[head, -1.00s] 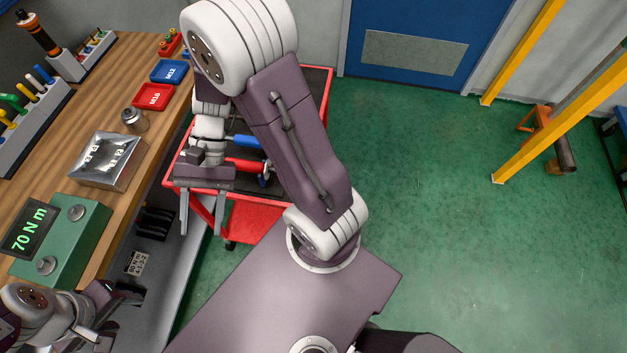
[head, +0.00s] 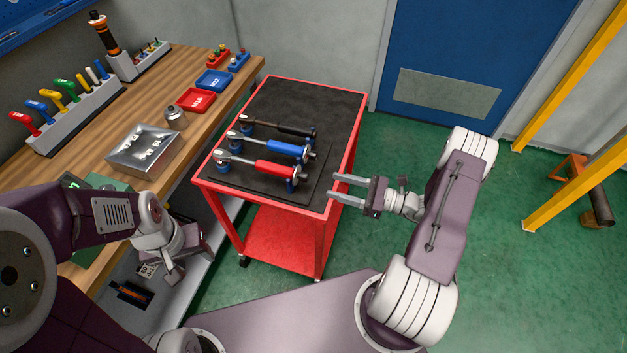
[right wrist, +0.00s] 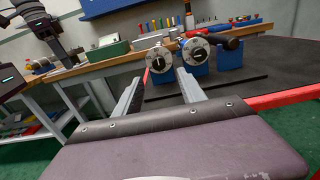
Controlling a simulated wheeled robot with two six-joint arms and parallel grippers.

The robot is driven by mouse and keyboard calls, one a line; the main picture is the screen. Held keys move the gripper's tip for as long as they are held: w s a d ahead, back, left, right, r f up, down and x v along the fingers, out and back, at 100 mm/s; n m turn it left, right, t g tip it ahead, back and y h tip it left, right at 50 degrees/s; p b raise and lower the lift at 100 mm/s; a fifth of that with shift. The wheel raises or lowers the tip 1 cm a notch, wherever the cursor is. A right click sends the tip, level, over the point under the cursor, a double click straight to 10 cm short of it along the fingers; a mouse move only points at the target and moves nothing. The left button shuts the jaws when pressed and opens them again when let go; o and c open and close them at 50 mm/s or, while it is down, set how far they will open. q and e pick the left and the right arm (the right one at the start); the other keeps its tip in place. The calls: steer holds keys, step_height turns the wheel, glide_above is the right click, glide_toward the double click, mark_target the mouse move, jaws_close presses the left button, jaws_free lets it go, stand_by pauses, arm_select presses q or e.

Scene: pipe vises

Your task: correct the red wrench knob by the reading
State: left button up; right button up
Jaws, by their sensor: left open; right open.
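The red wrench (head: 275,168) lies in blue holders on the cart's black mat, nearest me of three wrenches. Its end knob (head: 303,177) points right. In the right wrist view a round grey knob with a dark centre (right wrist: 160,60), apparently the red wrench's, is ahead between the fingers. My right gripper (head: 334,187) is open and empty, right of the knob and apart from it. My left gripper (head: 188,268) is open and empty beside the bench front. The green reading box (head: 105,182) is mostly hidden behind my left arm; its reading is not legible.
A blue wrench (head: 275,148) and a black wrench (head: 285,129) lie behind the red one on the red cart (head: 325,235).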

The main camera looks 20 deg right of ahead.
mark_target(303, 177)
steer(key=p+x, duration=0.1)
steer(key=x, duration=0.7)
steer(key=shift+w+a, duration=0.15)
steer(key=shift+a, duration=0.2)
jaws_close()
